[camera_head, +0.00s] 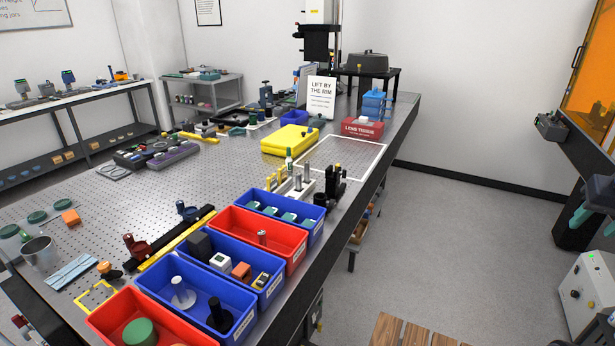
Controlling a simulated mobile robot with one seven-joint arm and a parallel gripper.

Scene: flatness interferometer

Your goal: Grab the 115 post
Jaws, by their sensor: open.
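Several post-like pieces show, but I cannot read a 115 marking on any of them. A light post on a round base (182,294) and a black post on a round base (218,316) stand in the near blue bin (160,308). A short metal post (262,237) stands in the red bin (290,258). A rack (297,190) behind the bins holds several upright metal posts, with a dark post assembly (334,184) to its right. My gripper is not in view.
The bins line the front edge of a perforated optical table (130,203). A yellow case (290,140), a red tissue box (362,128) and a "LIFT BY THE RIM" sign (321,96) stand farther back. The grey floor (450,240) right of the table is mostly clear.

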